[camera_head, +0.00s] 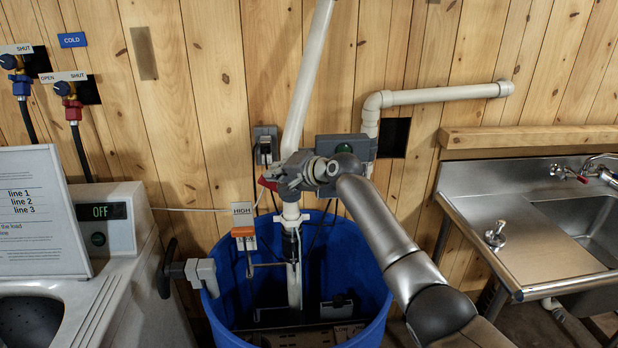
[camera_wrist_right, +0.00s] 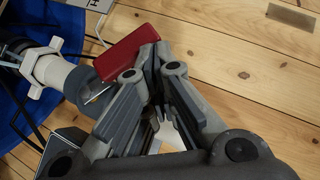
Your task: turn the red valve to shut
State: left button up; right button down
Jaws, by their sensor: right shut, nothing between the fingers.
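A red lever handle (camera_head: 267,184) sits on the white pipe above the blue tub in the head view, largely hidden by my right gripper. In the right wrist view the red handle (camera_wrist_right: 127,53) slants beside the white pipe fitting (camera_wrist_right: 50,70). My right gripper (camera_head: 276,181) is shut and empty. In the right wrist view its fingertips (camera_wrist_right: 154,52) are at the handle's right end, apparently touching or very close. A red-bodied tap (camera_head: 73,109) is on the wall at far left, under a plate reading OPEN and SHUT. My left gripper is not in view.
A washer (camera_head: 125,215) is at left. A steel sink counter (camera_head: 500,222) is at right. A grey box (camera_head: 340,146) is close behind my gripper.

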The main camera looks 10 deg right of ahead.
aim_at(264, 181)
jog(key=a+f, duration=0.2)
jog(key=a, duration=0.1)
jog(key=shift+w+f+b, duration=0.25)
jog(key=shift+w+b, duration=0.05)
jog(key=shift+b, duration=0.05)
jog(key=shift+a+f, duration=0.15)
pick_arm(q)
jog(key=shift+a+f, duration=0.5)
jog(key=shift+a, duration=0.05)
pick_arm(e)
jog(key=shift+s, duration=0.1)
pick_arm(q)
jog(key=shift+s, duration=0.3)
pick_arm(e)
jog(key=shift+f, duration=0.1)
